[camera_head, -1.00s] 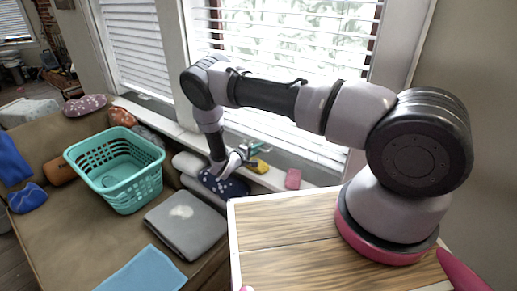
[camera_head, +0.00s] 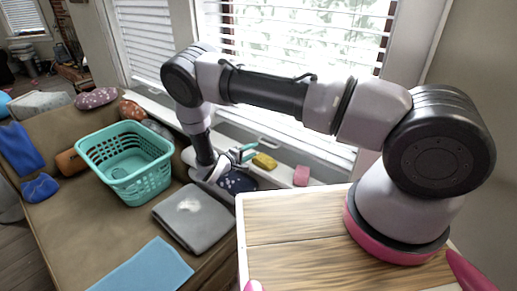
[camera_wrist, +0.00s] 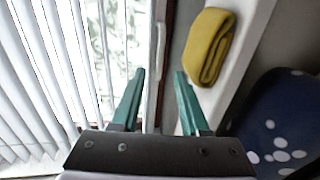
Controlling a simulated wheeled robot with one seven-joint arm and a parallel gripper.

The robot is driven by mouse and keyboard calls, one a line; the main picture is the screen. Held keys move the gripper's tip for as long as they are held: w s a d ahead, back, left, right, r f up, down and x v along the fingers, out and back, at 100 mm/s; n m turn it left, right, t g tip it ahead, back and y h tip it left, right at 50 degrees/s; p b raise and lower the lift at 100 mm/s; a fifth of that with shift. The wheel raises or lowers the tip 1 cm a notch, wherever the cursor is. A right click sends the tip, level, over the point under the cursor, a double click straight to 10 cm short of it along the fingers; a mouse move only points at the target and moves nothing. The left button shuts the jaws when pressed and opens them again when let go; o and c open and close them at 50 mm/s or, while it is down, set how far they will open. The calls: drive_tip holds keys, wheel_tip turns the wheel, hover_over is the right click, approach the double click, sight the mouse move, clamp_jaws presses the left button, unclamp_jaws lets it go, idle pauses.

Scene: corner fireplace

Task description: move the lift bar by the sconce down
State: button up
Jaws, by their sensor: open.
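A pale lift bar (camera_wrist: 161,45) shows in the wrist view on the window's dark lower rail, just beyond my fingertips. In the head view a thin light bar (camera_head: 268,143) shows on the window's bottom rail, to the right of my gripper (camera_head: 246,153). My gripper (camera_wrist: 160,74) is open, with its two green fingers apart and nothing between them. The bar lies ahead of the gap between the fingers, and I see no contact. No sconce can be made out in either view.
A yellow folded cloth (camera_wrist: 210,46) and a pink block (camera_head: 301,176) lie on the white sill. A dark blue dotted cushion (camera_wrist: 290,120) is close on the right. White blinds (camera_wrist: 60,70) hang on the left.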

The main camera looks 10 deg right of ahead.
drive_tip(key=shift+s+a, duration=0.2)
drive_tip(key=shift+s, duration=0.05)
